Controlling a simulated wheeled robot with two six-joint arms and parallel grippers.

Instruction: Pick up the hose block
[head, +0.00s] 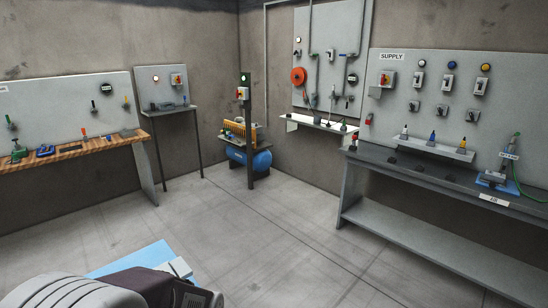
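A small blue block with a grey fitting (493,181) sits on the bench at the right, and a green hose (518,180) rises and curves beside it. I take this to be the hose block, but it is too small to be sure. A white label (493,199) is on the bench edge in front of it. Nothing holds the block. I cannot make out the fingers of either gripper; only grey and dark parts of my own body show at the lower left, far from that bench.
The grey right bench (420,178) has a low shelf (430,250) and a small rack (433,147) of bottles. A wooden-topped bench (75,152) stands left. A blue compressor tank (262,160) is at the back. The floor (250,235) between them is clear.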

